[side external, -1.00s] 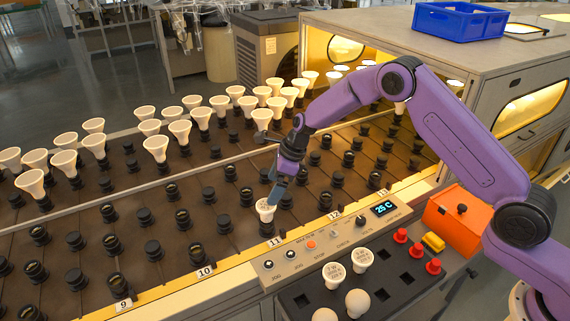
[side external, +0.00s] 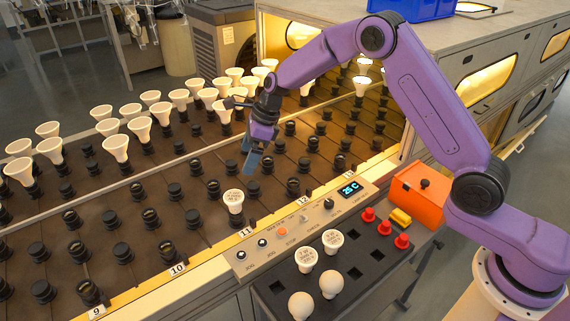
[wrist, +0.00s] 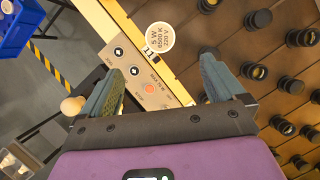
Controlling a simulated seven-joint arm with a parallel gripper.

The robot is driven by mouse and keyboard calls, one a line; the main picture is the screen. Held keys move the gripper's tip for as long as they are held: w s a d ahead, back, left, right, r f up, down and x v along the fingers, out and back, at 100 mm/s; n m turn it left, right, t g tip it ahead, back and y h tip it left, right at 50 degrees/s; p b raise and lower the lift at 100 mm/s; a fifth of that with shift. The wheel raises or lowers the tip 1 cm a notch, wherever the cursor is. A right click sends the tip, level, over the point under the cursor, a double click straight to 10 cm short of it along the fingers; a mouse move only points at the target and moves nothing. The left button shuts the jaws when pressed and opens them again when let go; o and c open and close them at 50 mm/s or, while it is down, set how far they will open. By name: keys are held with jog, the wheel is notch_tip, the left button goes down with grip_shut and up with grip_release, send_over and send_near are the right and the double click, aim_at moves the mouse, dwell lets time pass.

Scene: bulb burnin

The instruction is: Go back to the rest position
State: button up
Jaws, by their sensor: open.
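My gripper (side external: 252,163) is open and empty, above the socket rows and up and to the right of a white bulb (side external: 233,197). That bulb stands upright in the front row near label 11, and its printed face shows in the wrist view (wrist: 160,38). In the wrist view my gripper (wrist: 160,78) has its two fingers wide apart, with the bulb beyond the fingertips and nothing between them.
The control panel (side external: 285,238) with its 25 C display runs along the front. A black tray (side external: 353,287) holds several bulbs, red parts and a yellow part. An orange box (side external: 418,195) stands beside it. Upright bulbs (side external: 115,148) fill the back rows. Empty sockets (side external: 122,253) lie between.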

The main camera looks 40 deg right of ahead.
jog(key=s+r+n+g+h, duration=0.1)
jog(key=s+r+n, duration=0.3)
jog(key=s+n, duration=0.6)
jog(key=s+r+n+g, duration=0.1)
jog(key=s+r+n, duration=0.3)
jog(key=s+n, duration=0.6)
jog(key=s+d+n, duration=0.4)
jog(key=s+n, duration=0.1)
jog(key=s, duration=0.3)
jog(key=s+d+r+n+h, duration=0.1)
jog(key=s+d+n, duration=0.4)
jog(key=s, duration=0.3)
jog(key=s+d+n+h, duration=0.1)
jog(key=s+d+n, duration=0.3)
jog(key=s+n, duration=0.2)
jog(key=shift+s+d+r, duration=0.15)
jog(key=shift+s+r, duration=0.05)
jog(key=shift+s, duration=0.8)
